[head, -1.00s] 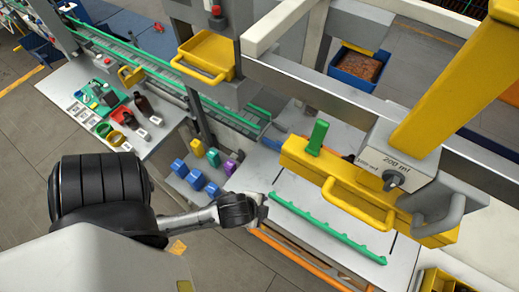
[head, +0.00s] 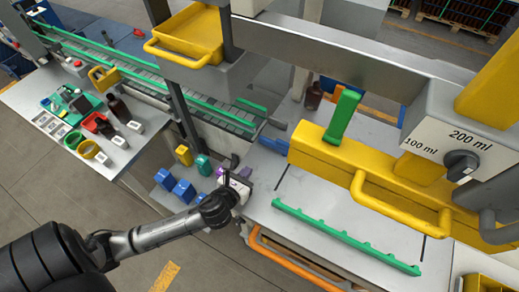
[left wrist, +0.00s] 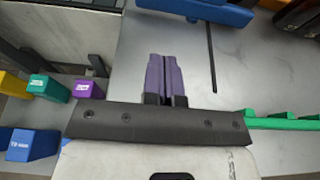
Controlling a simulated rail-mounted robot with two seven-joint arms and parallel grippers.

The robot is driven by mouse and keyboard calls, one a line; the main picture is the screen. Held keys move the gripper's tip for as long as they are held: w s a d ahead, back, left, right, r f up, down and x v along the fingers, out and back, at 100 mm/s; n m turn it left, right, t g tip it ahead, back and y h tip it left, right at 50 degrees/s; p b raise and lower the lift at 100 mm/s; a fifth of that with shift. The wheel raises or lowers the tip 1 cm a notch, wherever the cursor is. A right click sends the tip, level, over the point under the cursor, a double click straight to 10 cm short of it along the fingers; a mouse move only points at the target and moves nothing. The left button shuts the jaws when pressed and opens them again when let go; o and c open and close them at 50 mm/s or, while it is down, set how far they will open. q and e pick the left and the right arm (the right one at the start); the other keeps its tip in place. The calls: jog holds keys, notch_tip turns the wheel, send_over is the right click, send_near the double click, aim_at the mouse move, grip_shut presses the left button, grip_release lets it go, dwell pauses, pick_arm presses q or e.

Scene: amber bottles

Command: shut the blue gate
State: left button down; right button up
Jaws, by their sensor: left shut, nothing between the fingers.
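A blue bar, likely the blue gate (head: 273,143), sits at the near end of the conveyor in the head view, beside the pale worktop. In the left wrist view a blue bar (left wrist: 205,11) crosses the top edge, and only part of it shows. My left gripper (head: 238,181) is over the left edge of the worktop, short of the bar and apart from it. In the left wrist view its two purple-grey fingers (left wrist: 166,72) are closed together with nothing between them, pointing toward the bar. My right gripper is not in view.
A green toothed strip (head: 345,238) lies on the worktop (head: 310,195). A yellow housing with a green lever (head: 343,115) hangs over its back. Blue blocks (head: 184,191), a teal block (head: 203,165) and a yellow block (head: 184,155) stand left of my gripper. A brown bottle (head: 313,97) stands behind.

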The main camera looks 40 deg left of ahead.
aim_at(268, 144)
pick_arm(q)
jog(key=x, duration=0.8)
jog(key=r+x, duration=0.1)
jog(key=x, duration=0.3)
jog(key=shift+w, duration=0.1)
jog(key=shift+w+a, duration=0.1)
jog(key=shift+w, duration=0.35)
